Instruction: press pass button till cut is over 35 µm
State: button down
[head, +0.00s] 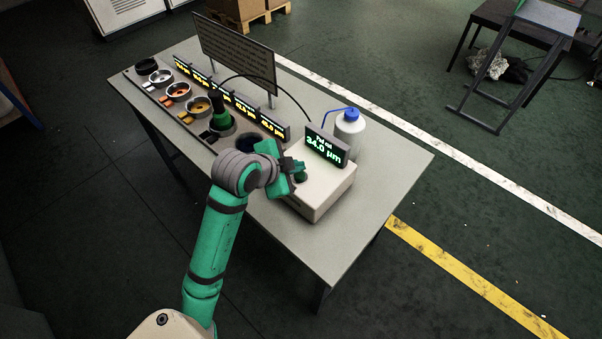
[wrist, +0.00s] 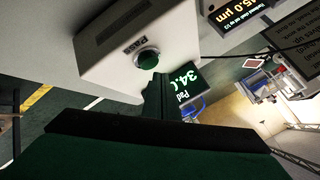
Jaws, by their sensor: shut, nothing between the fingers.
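The cream box (head: 322,195) stands at the right part of the grey table. Its display (head: 326,147) reads "34.0 µm" in green under a small line that seems to say "Pad cut". The button (head: 301,178) also shows in the head view, partly behind my gripper. My gripper (head: 296,165) is shut and empty, its fingertips (wrist: 158,80) right by the button. I cannot tell whether they touch it. The display (wrist: 184,78) is partly hidden by my fingers in the wrist view.
A row of cups (head: 178,91) with small yellow-lettered displays (head: 272,126) runs along the table's left part. A green-and-black tool (head: 221,114) stands in it. A dark text board (head: 235,53) and a blue-capped bottle (head: 349,126) stand behind. The table's right end is clear.

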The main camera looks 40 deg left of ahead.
jog(key=shift+d, duration=0.15)
jog(key=shift+s+a+f, duration=0.25)
jog(key=shift+s+a, duration=0.05)
jog(key=shift+a, duration=0.05)
jog(key=shift+s+f, duration=0.1)
jog(key=shift+f, duration=0.05)
